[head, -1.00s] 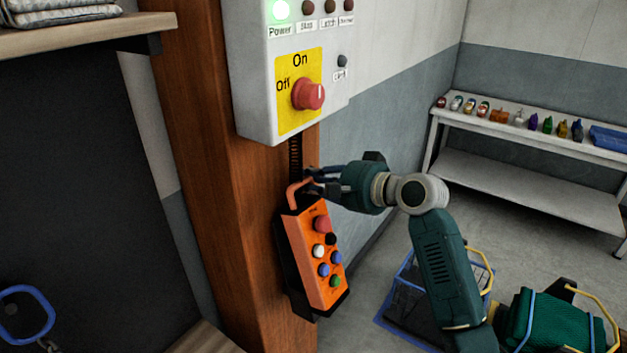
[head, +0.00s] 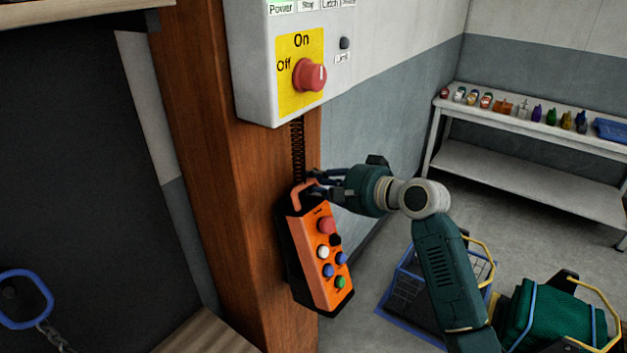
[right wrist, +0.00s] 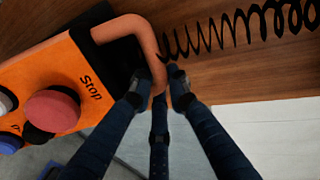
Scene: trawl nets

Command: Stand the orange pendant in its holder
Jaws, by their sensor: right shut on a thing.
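The orange pendant (head: 322,250) hangs slightly tilted in front of the wooden post, below the control box. Its face carries a red stop button and several coloured buttons. My right gripper (head: 314,182) is shut on the bent handle at the pendant's top; the right wrist view shows its fingers (right wrist: 160,85) closed around the handle bar (right wrist: 146,40). Black material shows behind and along the left and lower edges of the pendant; I cannot tell whether it is the holder or the pendant's own back, nor whether the pendant is seated. My left gripper is out of view.
A grey control box (head: 285,110) with a red knob is above, on the wooden post (head: 215,150). A coiled black cable (head: 297,148) runs down from it. A blue wire basket (head: 400,290) is on the floor. A bench (head: 520,120) with small items stands at the back right.

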